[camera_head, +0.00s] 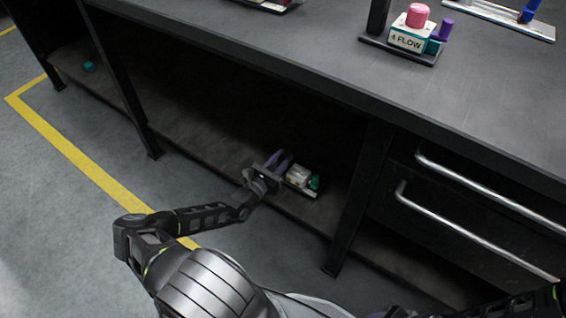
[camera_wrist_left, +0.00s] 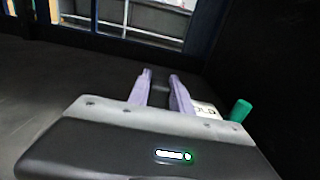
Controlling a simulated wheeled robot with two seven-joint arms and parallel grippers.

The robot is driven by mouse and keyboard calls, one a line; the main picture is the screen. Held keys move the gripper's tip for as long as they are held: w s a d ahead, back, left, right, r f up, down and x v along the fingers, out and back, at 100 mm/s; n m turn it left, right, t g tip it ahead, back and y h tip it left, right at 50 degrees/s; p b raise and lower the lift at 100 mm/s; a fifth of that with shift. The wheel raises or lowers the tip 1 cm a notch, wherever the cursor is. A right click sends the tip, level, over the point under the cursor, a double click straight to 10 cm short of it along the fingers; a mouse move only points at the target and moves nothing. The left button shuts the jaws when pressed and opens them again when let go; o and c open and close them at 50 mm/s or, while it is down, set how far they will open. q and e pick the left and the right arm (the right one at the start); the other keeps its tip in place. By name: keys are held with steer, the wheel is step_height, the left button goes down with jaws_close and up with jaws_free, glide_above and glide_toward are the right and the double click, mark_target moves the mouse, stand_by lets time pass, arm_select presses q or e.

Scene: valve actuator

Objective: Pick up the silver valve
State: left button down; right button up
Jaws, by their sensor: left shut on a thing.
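On the low shelf under the bench sits a small valve unit (camera_head: 300,176) with a white block, a green-teal knob and a dark base. In the left wrist view its white label (camera_wrist_left: 205,110), partly hidden with "OLD" readable, and green knob (camera_wrist_left: 241,110) show just right of my fingers. My left gripper (camera_head: 281,158) reaches in from the left, at the unit's left end. Its purple fingers (camera_wrist_left: 161,76) are close together, shut on a dark part of the unit that is mostly hidden between them. No clearly silver valve surface shows.
The bench top (camera_head: 300,42) overhangs the shelf (camera_head: 190,120). A dark leg (camera_head: 355,200) and drawers with silver handles (camera_head: 480,232) stand to the right. A "FLOW" unit (camera_head: 408,38) sits on top. A small teal object (camera_head: 89,66) lies at the far left of the shelf.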

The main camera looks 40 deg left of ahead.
arm_select(q)
step_height(320, 180, up, 5)
steer(key=shift+r+p, duration=0.1)
steer(key=shift+p, duration=0.8)
steer(key=shift+s, duration=0.1)
